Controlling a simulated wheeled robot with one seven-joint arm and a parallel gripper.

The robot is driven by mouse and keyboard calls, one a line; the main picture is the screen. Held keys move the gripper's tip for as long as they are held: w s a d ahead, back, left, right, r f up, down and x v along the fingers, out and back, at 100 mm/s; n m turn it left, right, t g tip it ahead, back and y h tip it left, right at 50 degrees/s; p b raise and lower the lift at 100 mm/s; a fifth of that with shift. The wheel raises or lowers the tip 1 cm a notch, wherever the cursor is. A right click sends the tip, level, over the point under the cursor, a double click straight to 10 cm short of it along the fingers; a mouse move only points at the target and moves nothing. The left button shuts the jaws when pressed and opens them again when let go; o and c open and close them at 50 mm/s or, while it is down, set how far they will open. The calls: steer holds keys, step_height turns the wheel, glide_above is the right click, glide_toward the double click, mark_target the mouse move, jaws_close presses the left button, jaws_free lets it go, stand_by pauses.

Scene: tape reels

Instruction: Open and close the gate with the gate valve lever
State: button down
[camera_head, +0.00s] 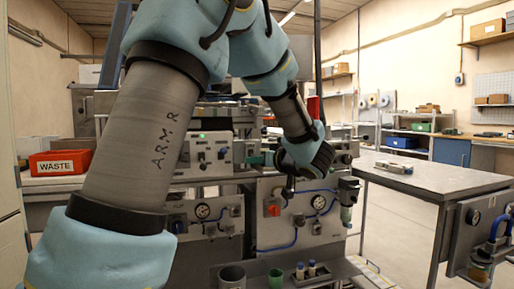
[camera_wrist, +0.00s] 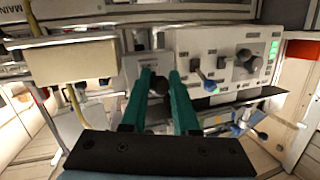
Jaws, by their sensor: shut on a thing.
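My gripper (camera_wrist: 160,76) shows in the wrist view as two green fingers reaching towards a grey panel. A dark round knob (camera_wrist: 159,85) sits between the fingers near their tips; it appears to be the end of the gate valve lever. The fingers are shut on it. The rest of the lever and the gate itself cannot be made out. In the head view my arm reaches down to the machine front, and my wrist hides most of the fingers and the lever.
A panel with several knobs and a row of green lights (camera_wrist: 273,50) lies right of the fingers. A beige box (camera_wrist: 80,62) is close on the left. In the head view, a red WASTE bin (camera_head: 60,163) stands at left, a grey table (camera_head: 430,176) at right, with open floor beyond.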

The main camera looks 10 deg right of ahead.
steer(key=shift+r+m+g+h+p, duration=0.45)
steer(key=shift+r+g+p, duration=1.3)
steer(key=shift+p, duration=6.4)
steer(key=g+p, duration=0.1)
steer(key=p, duration=0.3)
steer(key=shift+r+h, duration=0.15)
steer(key=shift+h, duration=0.1)
steer(key=shift+p, duration=0.65)
steer(key=shift+w+g+p, duration=0.15)
steer(key=shift+g+p, duration=0.3)
steer(key=shift+p, duration=0.75)
steer(key=c, duration=0.7)
jaws_free()
steer(key=shift+o, duration=0.2)
steer(key=v, duration=1)
steer(key=shift+s+b, duration=0.35)
steer(key=shift+r, duration=0.15)
